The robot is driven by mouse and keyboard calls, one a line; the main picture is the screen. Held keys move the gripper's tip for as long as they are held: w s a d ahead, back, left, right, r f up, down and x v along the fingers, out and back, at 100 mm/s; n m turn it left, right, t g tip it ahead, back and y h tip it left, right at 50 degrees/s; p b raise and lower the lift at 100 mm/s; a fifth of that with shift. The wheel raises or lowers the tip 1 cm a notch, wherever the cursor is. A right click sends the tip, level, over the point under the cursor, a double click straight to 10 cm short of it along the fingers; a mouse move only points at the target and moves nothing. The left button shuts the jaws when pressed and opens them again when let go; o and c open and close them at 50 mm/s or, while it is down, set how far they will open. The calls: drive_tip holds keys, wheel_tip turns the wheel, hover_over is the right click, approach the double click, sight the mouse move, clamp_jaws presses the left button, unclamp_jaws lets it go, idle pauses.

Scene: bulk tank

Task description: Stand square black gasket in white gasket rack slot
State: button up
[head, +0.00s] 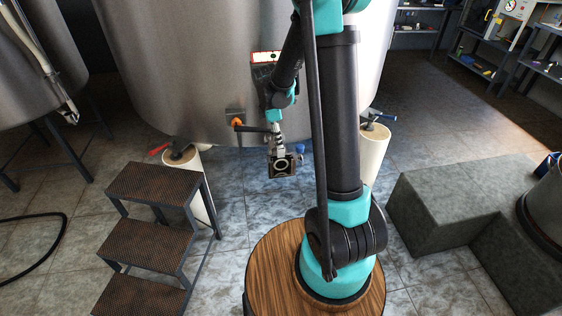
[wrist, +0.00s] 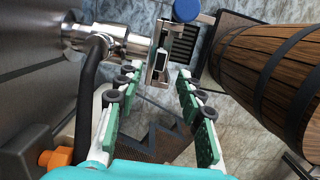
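My gripper (head: 275,137) hangs low in front of the large steel tank in the head view. In the wrist view my gripper (wrist: 157,78) has its two teal-padded fingers spread wide, with nothing held between them. Just beyond the fingertips is a steel outlet fitting (wrist: 157,52) with a squarish end. In the head view a dark square part with a round ring (head: 282,165) shows right below my gripper; I cannot tell whether it is the black gasket or part of the fitting. I cannot make out the white gasket rack in either view.
The steel tank (head: 190,60) stands close behind my gripper. A blue knob (wrist: 187,10) sits by the fitting. Dark metal steps (head: 150,240) stand at left and grey blocks (head: 450,200) at right. A wooden barrel (wrist: 265,75) is right of the fingers. Tiled floor lies between.

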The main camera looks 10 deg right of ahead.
hover_over(281, 160)
drive_tip(key=shift+w+f, duration=0.15)
drive_tip(key=shift+f, duration=2.95)
drive_tip(key=shift+c, duration=0.3)
clamp_jaws()
